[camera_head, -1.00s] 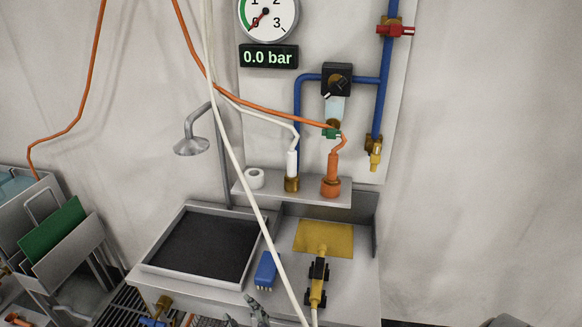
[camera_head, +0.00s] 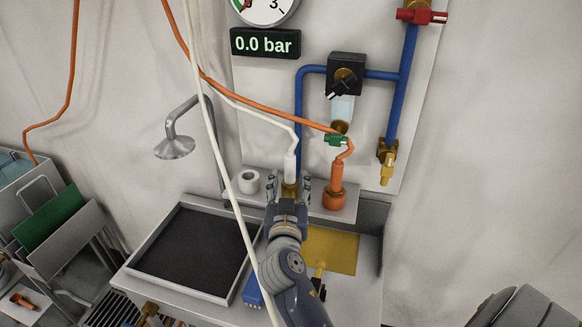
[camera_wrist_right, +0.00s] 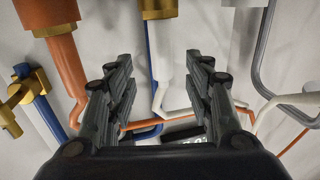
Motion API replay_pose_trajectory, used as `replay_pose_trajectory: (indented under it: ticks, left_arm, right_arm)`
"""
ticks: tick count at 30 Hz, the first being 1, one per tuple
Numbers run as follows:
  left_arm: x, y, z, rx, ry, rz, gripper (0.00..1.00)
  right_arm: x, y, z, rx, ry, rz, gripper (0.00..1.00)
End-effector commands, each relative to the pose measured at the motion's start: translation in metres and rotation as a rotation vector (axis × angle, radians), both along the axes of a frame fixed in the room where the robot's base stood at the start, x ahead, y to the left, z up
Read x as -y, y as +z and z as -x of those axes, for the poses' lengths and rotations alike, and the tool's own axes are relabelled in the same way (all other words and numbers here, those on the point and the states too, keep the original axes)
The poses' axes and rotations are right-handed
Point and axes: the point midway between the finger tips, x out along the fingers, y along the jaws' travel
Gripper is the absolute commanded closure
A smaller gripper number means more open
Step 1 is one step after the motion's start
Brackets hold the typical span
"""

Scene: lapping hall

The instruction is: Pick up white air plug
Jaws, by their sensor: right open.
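The white air plug (camera_head: 290,166) stands upright in a brass socket (camera_head: 290,188) on the small grey shelf, with a white hose running up from its top. My right gripper (camera_head: 289,184) is open, its fingers on either side of the plug's lower part and socket. In the right wrist view, which looks upside down, the white plug (camera_wrist_right: 162,60) shows between the open fingers (camera_wrist_right: 160,78). I cannot tell whether either finger touches it. My left gripper is not in view.
An orange plug (camera_head: 336,178) stands in its own socket just right of the white one. A white roll (camera_head: 248,182) sits at left on the shelf (camera_head: 347,213). A loose white hose (camera_head: 219,150) hangs in front. Blue pipes (camera_head: 299,110) run up the wall behind.

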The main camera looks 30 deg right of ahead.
Motion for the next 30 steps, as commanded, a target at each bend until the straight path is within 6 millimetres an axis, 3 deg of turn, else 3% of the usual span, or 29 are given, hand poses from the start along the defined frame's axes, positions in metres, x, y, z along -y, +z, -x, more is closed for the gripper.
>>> replay_pose_trajectory:
  ticks: [8, 15, 21, 30]
  left_arm:
    - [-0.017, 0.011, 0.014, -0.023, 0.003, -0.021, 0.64]
    - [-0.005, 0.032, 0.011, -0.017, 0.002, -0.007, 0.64]
    - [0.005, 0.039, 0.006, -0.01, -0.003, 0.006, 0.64]
    - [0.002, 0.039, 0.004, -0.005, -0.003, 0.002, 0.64]
  right_arm:
    - [0.015, 0.001, -0.02, -0.003, 0.001, 0.002, 0.52]
    - [0.029, 0.005, -0.043, -0.003, 0.002, 0.005, 0.52]
    - [0.041, 0.001, -0.059, -0.003, 0.002, 0.003, 0.52]
    - [0.043, -0.001, -0.061, -0.002, 0.003, 0.001, 0.55]
